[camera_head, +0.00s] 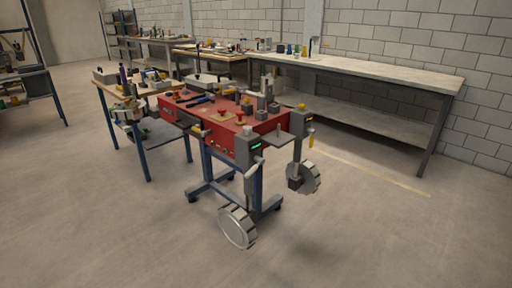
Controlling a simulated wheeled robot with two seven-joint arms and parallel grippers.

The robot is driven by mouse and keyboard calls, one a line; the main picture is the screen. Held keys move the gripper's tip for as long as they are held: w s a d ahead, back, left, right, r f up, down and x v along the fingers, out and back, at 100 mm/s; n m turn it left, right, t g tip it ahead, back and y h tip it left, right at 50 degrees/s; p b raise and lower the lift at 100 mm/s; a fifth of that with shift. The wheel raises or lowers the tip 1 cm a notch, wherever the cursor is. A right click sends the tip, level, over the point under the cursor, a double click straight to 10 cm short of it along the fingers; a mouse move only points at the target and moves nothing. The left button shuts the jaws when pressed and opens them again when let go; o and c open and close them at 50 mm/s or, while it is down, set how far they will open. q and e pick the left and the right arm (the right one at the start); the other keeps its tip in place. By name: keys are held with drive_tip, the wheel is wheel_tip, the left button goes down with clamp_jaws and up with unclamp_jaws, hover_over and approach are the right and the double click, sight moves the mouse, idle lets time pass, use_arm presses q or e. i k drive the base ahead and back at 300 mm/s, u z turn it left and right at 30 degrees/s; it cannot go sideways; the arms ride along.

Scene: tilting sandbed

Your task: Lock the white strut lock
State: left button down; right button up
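A red sandbed unit (218,130) stands in the middle of the room on a blue frame (258,182). A grey box (247,147) with a small green light is at its near right corner. A pale strut (250,183) runs down from that box towards a toothed metal wheel (238,228). A second toothed wheel (303,178) hangs on a strut at the right. I cannot make out which part is the white strut lock, nor whether it is locked. Neither of my grippers shows in this view.
A long grey workbench (385,75) lines the back wall. A blue-legged rack (42,87) is at the far left. The concrete floor in front is clear.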

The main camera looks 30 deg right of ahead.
sight(254, 169)
drive_tip(key=z, duration=0.35)
drive_tip(key=i, duration=1.25)
drive_tip(key=u, duration=0.2)
